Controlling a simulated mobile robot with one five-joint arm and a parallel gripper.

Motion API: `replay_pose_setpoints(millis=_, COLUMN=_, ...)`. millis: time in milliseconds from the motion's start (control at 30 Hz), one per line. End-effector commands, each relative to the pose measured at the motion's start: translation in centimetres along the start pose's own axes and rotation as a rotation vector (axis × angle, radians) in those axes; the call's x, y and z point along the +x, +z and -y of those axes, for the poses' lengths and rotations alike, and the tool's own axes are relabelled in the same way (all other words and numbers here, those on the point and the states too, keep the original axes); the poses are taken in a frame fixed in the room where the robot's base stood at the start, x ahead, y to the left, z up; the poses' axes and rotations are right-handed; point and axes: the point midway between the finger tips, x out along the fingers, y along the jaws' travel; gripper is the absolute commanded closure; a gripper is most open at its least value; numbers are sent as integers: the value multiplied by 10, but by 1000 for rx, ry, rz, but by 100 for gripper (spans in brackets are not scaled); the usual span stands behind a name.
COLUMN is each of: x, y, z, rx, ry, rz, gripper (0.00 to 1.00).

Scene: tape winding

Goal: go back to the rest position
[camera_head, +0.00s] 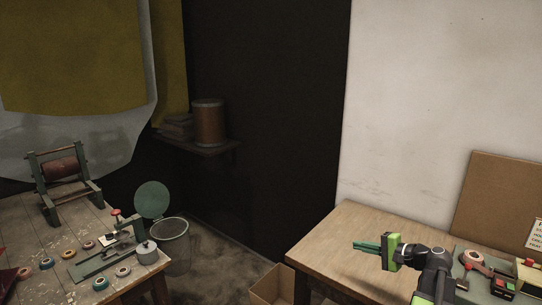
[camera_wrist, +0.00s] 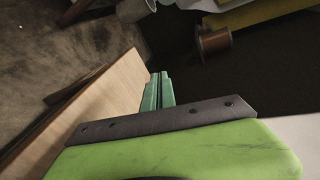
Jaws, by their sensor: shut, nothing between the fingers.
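My gripper (camera_head: 366,247) is above the right-hand wooden table, with its green fingers pointing left in the head view. The two fingers lie together with nothing between them. In the wrist view the shut fingers (camera_wrist: 158,92) stick out beyond the dark bar and green body of my gripper. My arm rises from the lower right of the head view. I cannot tell the exact height of the fingers above the tabletop.
The right table (camera_head: 335,240) holds a green mat with tape rolls and small parts at its right. A cardboard box (camera_head: 271,287) stands below its left edge. The left table (camera_head: 75,235) carries a winding device, several tape rolls and a metal pot. A bin (camera_head: 172,230) stands behind it.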

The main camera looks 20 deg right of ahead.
Motion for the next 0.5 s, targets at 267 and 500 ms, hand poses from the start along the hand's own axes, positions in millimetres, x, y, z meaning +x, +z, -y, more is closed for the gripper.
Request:
replay_pose_setpoints(millis=267, x=174, y=182, z=-22, rx=-225, ry=299, rz=334, gripper=100)
replay_pose_setpoints(millis=500, x=239, y=338, z=-83, rx=-545, ry=612, rz=572, gripper=100)
